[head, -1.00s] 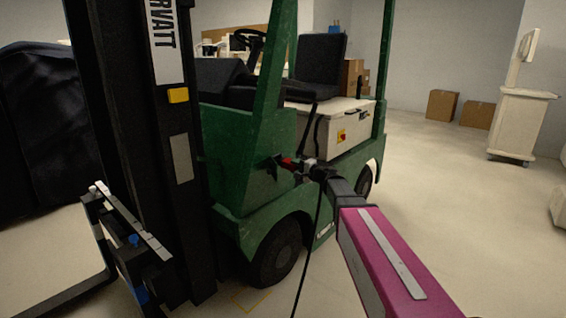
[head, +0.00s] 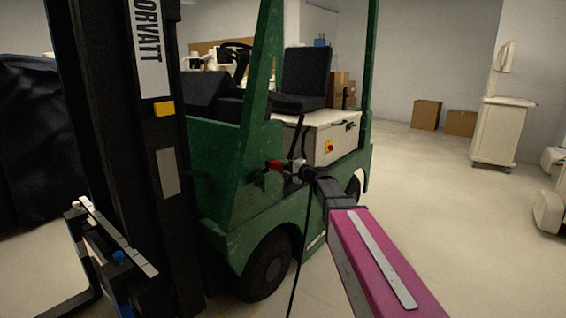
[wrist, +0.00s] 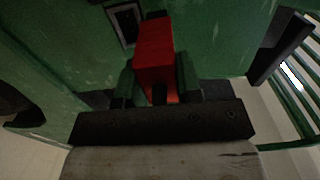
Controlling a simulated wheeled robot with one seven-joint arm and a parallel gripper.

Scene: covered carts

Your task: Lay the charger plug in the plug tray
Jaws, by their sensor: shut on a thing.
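The charger plug (head: 273,166) is a red block at the end of my arm, close to the green side of the forklift truck. In the wrist view the red plug (wrist: 154,55) sits between the two fingers of my gripper (wrist: 157,82), which is shut on it. In the head view my gripper (head: 293,169) is small and partly hidden by my own wrist. A black cable (head: 303,235) hangs below it towards the floor. A dark framed opening (wrist: 125,22) shows on the green panel beyond the plug; I cannot tell what it is. I cannot make out the plug tray.
The green forklift (head: 215,160) fills the centre, with its black mast (head: 115,150) and fork carriage (head: 110,250) at left. A dark cover (head: 30,140) stands far left. Cardboard boxes (head: 426,115) and a white cart (head: 497,130) stand behind. The floor at right is mostly clear.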

